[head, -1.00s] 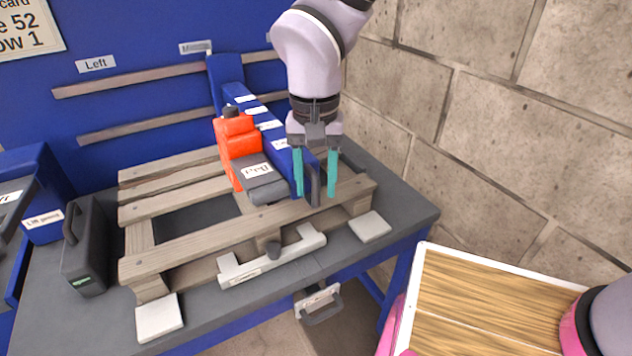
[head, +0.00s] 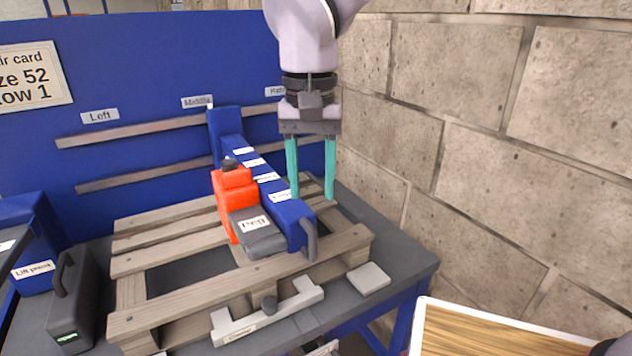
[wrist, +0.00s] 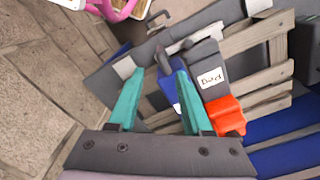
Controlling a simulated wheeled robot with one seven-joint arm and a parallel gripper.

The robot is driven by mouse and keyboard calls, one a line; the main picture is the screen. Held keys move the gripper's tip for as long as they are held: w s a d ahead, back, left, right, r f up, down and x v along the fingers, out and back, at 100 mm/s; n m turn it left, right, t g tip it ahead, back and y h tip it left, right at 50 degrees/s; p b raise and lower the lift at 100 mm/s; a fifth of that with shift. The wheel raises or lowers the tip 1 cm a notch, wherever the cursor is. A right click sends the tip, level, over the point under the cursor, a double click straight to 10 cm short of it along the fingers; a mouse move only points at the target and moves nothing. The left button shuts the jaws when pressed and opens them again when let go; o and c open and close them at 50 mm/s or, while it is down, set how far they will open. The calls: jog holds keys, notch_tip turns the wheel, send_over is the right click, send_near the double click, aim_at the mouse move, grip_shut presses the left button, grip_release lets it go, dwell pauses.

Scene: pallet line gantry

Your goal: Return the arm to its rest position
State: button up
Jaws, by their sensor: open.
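My gripper (head: 311,168) has two teal fingers, pointing down and apart, with nothing between them. In the head view it hangs above the right part of the wooden pallet (head: 190,283), just right of a long blue beam-like unit (head: 288,210) with white labels and a grey handle. In the wrist view, the blue unit (wrist: 166,88) shows partly between and behind the fingers (wrist: 155,98). My arm comes down from the top of the head view.
An orange and grey block (head: 235,190) stands beside the blue unit on the pallet. A light grey bar (head: 265,314) lies at the pallet's front. A dark box with a handle (head: 70,318) stands left. A stone wall (head: 480,130) is close on the right; a blue panel (head: 190,60) stands behind.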

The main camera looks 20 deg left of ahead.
jog(key=w+d+r+m+t+y, duration=0.1)
jog(key=w+d+r+m, duration=0.1)
jog(key=w+d+r, duration=0.5)
jog(key=w+d+r+m+t+y, duration=0.15)
jog(key=w+d+r, duration=0.25)
jog(key=w+d, duration=0.65)
jog(key=s+d+r+m+t, duration=0.1)
jog(key=d+r+m+t, duration=0.1)
jog(key=d, duration=1.1)
jog(key=s+d+r+m+t, duration=0.2)
jog(key=d+r, duration=0.1)
jog(key=d, duration=0.9)
jog(key=shift+s+d+t, duration=0.3)
jog(key=shift+d+t, duration=0.05)
